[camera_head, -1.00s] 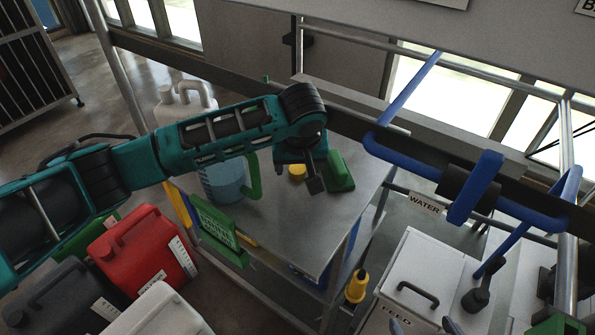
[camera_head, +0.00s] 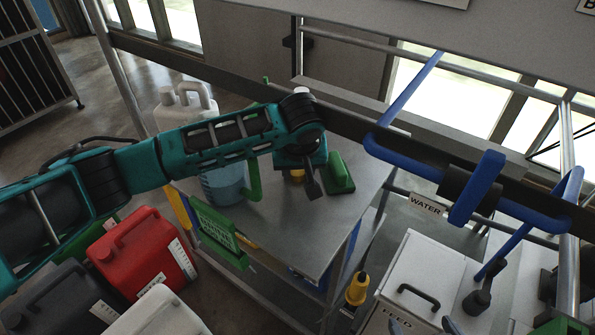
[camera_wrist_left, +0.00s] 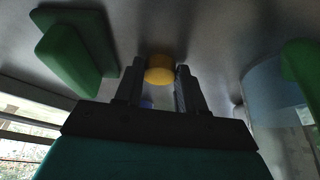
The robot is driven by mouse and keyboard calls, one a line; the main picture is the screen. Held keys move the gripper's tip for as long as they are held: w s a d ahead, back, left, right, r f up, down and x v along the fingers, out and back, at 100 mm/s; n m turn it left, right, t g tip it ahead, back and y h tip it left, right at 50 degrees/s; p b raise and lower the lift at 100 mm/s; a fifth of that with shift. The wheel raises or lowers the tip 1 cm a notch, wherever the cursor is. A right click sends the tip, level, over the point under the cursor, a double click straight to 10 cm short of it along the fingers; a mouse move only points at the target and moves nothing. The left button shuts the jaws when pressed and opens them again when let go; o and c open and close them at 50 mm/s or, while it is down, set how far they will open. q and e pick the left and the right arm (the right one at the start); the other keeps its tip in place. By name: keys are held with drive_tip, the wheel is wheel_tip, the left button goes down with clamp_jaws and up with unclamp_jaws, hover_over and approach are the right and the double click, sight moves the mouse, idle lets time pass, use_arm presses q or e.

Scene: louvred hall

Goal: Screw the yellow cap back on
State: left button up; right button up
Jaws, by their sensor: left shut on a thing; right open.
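The yellow cap (camera_head: 297,174) is at my left gripper, above or on the grey metal tabletop; I cannot tell whether it touches it. In the left wrist view the cap (camera_wrist_left: 160,70) shows between the two dark fingers of my left gripper (camera_wrist_left: 158,88), which is shut on it. In the head view my left gripper (camera_head: 305,178) hides part of the cap. A clear jug with blue liquid (camera_head: 222,184) and a green handle stands left of it. My right gripper (camera_head: 467,310) seems to be the dark paddle-like fingers at the lower right, open and empty.
A green block (camera_head: 339,174) stands close right of my left gripper. A green sign (camera_head: 215,228) is at the table's front left. Red (camera_head: 143,247) and dark canisters stand below left. Blue bars (camera_head: 400,150) and a white lidded box (camera_head: 425,270) are on the right.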

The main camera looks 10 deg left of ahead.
sight(299, 175)
use_arm(q)
drive_tip(key=shift+c, duration=1.2)
drive_tip(key=shift+r, duration=0.1)
drive_tip(key=shift+r, duration=0.6)
wheel_tip(299, 175, up, 3)
drive_tip(key=shift+d+f+p, duration=0.1)
drive_tip(key=shift+f+p, duration=0.1)
drive_tip(key=shift+p, duration=0.2)
drive_tip(key=s+d, duration=0.1)
drive_tip(key=s, duration=0.4)
drive_tip(key=s+d+p, duration=0.1)
drive_tip(key=s+d, duration=0.1)
drive_tip(key=s, duration=0.4)
drive_tip(key=s+d, duration=0.2)
drive_tip(key=s, duration=0.3)
drive_tip(key=shift+s+f, duration=0.25)
drive_tip(key=shift+s, duration=0.4)
drive_tip(key=shift+f, duration=0.1)
